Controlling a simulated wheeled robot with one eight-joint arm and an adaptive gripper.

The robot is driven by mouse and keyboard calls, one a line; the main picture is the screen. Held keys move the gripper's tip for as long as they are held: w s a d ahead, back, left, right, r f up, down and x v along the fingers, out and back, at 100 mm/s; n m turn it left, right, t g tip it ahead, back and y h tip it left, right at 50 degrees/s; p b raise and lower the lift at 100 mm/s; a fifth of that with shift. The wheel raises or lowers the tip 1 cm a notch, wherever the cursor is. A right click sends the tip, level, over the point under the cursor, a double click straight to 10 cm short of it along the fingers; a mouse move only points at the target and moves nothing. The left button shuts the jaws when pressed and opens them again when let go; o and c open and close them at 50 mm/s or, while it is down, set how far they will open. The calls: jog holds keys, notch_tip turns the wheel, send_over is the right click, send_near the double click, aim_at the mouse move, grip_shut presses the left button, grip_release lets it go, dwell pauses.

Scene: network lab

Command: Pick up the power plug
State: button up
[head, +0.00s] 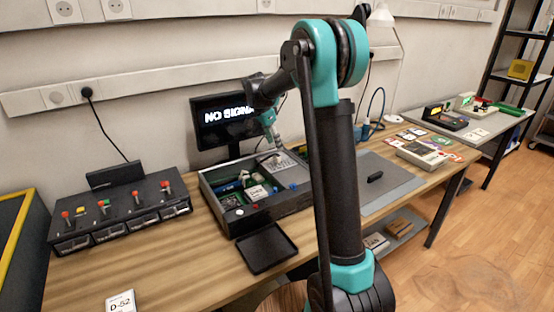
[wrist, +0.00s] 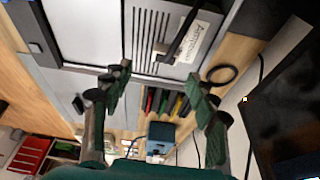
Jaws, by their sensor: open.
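A black plug (head: 87,91) sits in the wall socket strip at the left, with a cord hanging to a black box behind the switch panel. A second dark plug (head: 371,55) shows on the strip behind my arm. I cannot tell which one is the power plug. My gripper (head: 272,138) is over the back of the open grey case (head: 270,217), in front of the monitor. In the wrist view my gripper (wrist: 160,88) is open, with nothing seen between its fingers.
The monitor (head: 222,120) stands close behind my gripper. A switch panel (head: 120,211) with red knobs is at the left, and a black tray (head: 266,248) lies in front of the case. A grey mat (head: 397,180) is right of my arm.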

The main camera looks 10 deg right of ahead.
aim_at(277, 155)
jog(key=shift+w+a+x, duration=0.15)
jog(key=shift+a+x, duration=0.05)
jog(key=shift+x, duration=1.45)
jog(key=shift+w+a+x, duration=0.1)
jog(key=shift+a+x, duration=0.05)
jog(key=shift+x, duration=1.5)
jog(key=shift+f, duration=0.1)
jog(key=shift+c, duration=0.2)
jog(key=c, duration=1)
